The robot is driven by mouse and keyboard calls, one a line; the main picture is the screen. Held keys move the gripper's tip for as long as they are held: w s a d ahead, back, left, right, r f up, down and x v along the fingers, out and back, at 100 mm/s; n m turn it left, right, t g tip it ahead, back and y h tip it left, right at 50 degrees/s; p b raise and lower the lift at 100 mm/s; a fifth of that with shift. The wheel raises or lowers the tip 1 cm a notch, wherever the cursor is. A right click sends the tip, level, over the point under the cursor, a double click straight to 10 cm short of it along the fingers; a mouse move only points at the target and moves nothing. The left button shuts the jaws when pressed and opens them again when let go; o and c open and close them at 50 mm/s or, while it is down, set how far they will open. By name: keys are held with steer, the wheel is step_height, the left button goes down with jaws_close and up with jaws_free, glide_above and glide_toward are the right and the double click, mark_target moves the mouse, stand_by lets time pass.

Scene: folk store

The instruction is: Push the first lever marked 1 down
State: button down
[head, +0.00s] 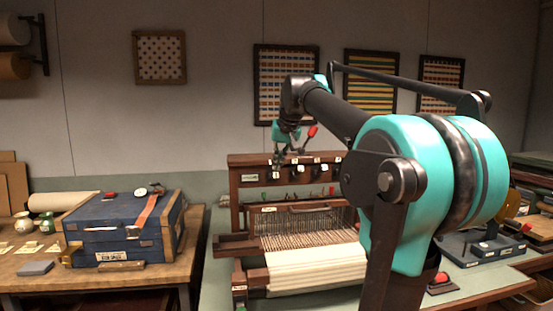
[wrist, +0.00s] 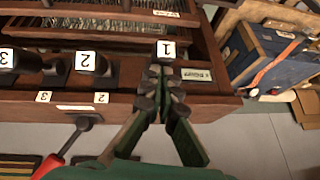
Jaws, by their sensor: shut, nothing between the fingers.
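The wooden loom (head: 240,195) stands on the table in the middle of the head view, with a row of numbered levers along its top beam. The first lever's white label 1 (wrist: 166,49) shows in the wrist view just beyond my fingertips; the fingers hide most of the lever. The lever marked 2 (wrist: 92,65) and the lever marked 3 (wrist: 8,60) stand left of it in that view. My gripper (wrist: 163,76) is shut and empty, at lever 1; it also shows above the beam's left part in the head view (head: 279,157). I cannot tell whether it touches the lever.
A red handle (wrist: 48,166) on a dark rod shows near my gripper; it is also in the head view (head: 312,131). A blue box (head: 125,230) stands on the left table. Cream cloth (head: 315,268) lies at the loom's front. Framed textiles hang on the wall.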

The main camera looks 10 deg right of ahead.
mark_target(278, 177)
steer(key=s+f+t, duration=0.1)
steer(key=f+t, duration=0.1)
steer(key=shift+s+t, duration=0.3)
steer(key=f+t, duration=0.2)
steer(key=shift+s+t, duration=0.4)
steer(key=shift+s+f+n+t, duration=0.1)
steer(key=shift+f+n+t, duration=0.2)
steer(key=shift+f+t, duration=1.1)
steer(key=shift+f, duration=0.2)
steer(key=shift+r, duration=0.1)
